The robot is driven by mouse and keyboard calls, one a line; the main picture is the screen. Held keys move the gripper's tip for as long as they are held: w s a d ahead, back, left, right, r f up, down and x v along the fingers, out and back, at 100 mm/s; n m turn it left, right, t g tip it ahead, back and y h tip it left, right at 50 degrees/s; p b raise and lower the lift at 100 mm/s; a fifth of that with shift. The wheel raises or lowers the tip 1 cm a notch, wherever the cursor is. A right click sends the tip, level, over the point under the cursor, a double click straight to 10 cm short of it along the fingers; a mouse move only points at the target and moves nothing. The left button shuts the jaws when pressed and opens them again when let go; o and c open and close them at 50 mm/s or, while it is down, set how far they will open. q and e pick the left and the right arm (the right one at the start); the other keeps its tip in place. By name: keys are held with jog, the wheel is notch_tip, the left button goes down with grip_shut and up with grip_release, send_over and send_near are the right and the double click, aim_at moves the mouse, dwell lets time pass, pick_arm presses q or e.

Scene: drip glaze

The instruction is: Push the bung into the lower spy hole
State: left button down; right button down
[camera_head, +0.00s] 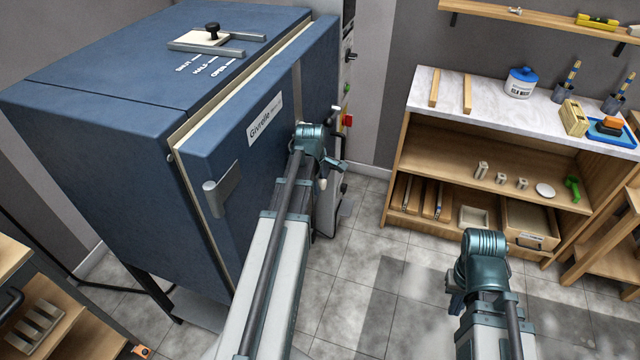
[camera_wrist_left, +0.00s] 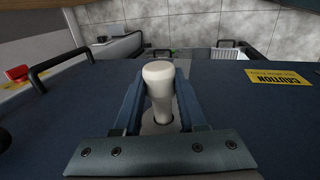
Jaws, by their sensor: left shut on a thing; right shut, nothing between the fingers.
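In the left wrist view the off-white bung (camera_wrist_left: 158,82) stands between the two fingers of my left gripper (camera_wrist_left: 160,100), which is shut on it. A grey round patch shows around the bung's narrow end; I cannot tell whether it is the rim of a spy hole. In the head view my left gripper (camera_head: 323,172) is close to the front of the blue kiln door (camera_head: 270,135), and my arm hides part of the door. The lower spy hole is not clearly visible there. My right gripper (camera_head: 455,298) is shut and empty, above the floor, away from the kiln.
The kiln (camera_head: 100,110) fills the left, with a damper slide (camera_head: 212,36) on top. A door handle (camera_head: 220,188) juts from the door. A yellow caution label (camera_wrist_left: 277,77) shows in the wrist view. A shelf unit (camera_head: 480,130) stands at the right. The floor (camera_head: 385,270) between is clear.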

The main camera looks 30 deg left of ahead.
pick_arm(q)
jog(key=shift+s+a, duration=0.1)
jog(key=shift+a, duration=0.55)
jog(key=shift+d, duration=0.25)
jog(key=shift+w+d, duration=0.2)
jog(key=shift+d, duration=0.55)
jog(key=shift+w+d, duration=0.2)
jog(key=shift+d, duration=0.5)
jog(key=shift+d, duration=0.15)
